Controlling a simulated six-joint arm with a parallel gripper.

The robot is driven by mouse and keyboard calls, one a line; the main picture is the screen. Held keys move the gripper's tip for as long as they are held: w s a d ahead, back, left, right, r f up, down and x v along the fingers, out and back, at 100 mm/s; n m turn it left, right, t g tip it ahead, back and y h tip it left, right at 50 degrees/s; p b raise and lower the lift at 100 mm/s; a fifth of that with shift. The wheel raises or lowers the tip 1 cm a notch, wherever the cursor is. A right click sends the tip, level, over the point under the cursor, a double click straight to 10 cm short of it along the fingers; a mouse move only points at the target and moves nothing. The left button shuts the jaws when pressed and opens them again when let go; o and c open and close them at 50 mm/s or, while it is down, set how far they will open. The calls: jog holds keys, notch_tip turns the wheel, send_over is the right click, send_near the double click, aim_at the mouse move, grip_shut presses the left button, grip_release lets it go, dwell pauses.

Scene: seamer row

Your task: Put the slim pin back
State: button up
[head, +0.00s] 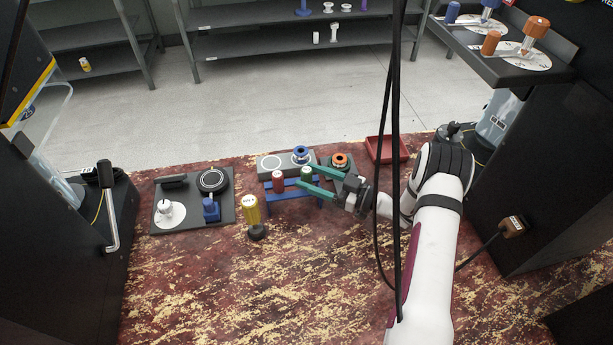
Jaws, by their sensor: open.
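My gripper (303,174) is open, its two teal fingers reaching left over a blue rack (290,206). A green cylinder (307,176) stands on the rack and appears between the fingertips; I cannot tell whether they touch it. A red cylinder (278,181) stands on the rack to its left, apart from the fingers. I cannot tell for sure which piece is the slim pin. Behind the rack, a blue spool (300,154) stands on a grey plate (267,165) with pale rings. An orange-topped spool (340,160) stands to its right, just behind my gripper.
A yellow can (251,208) stands front-left of the rack by a black round piece (257,232). A dark fixture plate (195,219) lies further left. A red tray (387,157) stands back right. Black cables (393,150) hang in front. The mottled front surface is clear.

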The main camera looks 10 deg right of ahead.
jog(key=v, duration=1)
jog(key=w+d+r+m+t+h, duration=0.2)
jog(key=w+d+r+m+h, duration=0.15)
jog(key=w+r+h, duration=0.35)
notch_tip(320, 180, up, 6)
jog(key=w+d+f+m+g+h, duration=0.1)
jog(key=d+m+h, duration=0.1)
jog(key=m+h, duration=0.5)
jog(key=s+a+m+g, duration=0.2)
jog(key=s+a+g, duration=0.2)
jog(key=s, duration=0.8)
jog(key=s+a+r+m+g+y, duration=0.1)
jog(key=s+a+g, duration=0.3)
jog(key=s+a, duration=0.4)
jog(key=s+a+r+m+g, duration=0.1)
jog(key=s+a+g, duration=0.3)
jog(key=s, duration=1.3)
jog(key=a+m, duration=0.1)
jog(key=a, duration=0.1)
jog(key=shift+s+a+m, duration=0.35)
jog(key=shift+s, duration=0.05)
